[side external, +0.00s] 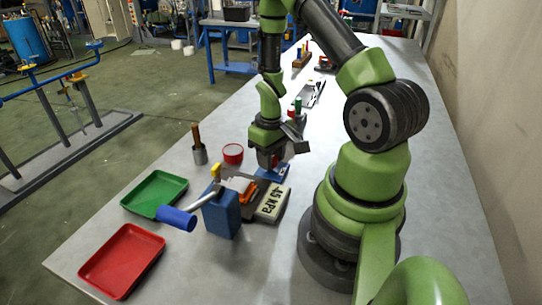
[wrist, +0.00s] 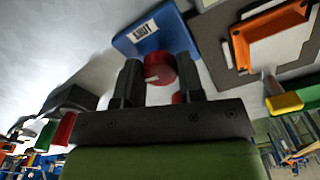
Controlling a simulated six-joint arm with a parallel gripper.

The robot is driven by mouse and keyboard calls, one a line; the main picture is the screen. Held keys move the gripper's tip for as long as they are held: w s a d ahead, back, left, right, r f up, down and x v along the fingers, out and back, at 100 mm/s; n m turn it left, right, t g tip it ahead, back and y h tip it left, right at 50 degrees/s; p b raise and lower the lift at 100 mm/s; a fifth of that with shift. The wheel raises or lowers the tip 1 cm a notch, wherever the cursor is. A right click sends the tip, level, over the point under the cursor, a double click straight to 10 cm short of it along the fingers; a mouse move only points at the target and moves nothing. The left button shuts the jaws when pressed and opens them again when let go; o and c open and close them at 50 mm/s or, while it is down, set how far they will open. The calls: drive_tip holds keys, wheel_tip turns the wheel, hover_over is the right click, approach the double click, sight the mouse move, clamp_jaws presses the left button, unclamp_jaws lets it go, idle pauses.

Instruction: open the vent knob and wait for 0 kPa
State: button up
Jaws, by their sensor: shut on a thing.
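The red vent knob (wrist: 160,69) has a white pointer mark and sits between my gripper's two dark fingers in the wrist view. My gripper (wrist: 157,76) is shut on it. The knob stands by a blue block (wrist: 158,32) with a white label (wrist: 146,29) that seems to read SHUT, upside down in this view. In the side view, my gripper (side external: 274,160) points down at the blue base (side external: 272,174) and mostly hides the knob. A pale readout (side external: 271,203) beside it shows 45 kPa, perhaps with a minus sign.
A blue block with a blue-handled lever (side external: 177,218) stands in front, near an orange frame (side external: 247,191). A green tray (side external: 155,193) and a red tray (side external: 122,260) lie at left.

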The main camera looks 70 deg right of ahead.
drive_tip(key=shift+n, duration=1.1)
drive_tip(key=shift+w, duration=0.1)
drive_tip(key=o, duration=0.9)
wheel_tip(320, 180, up, 10)
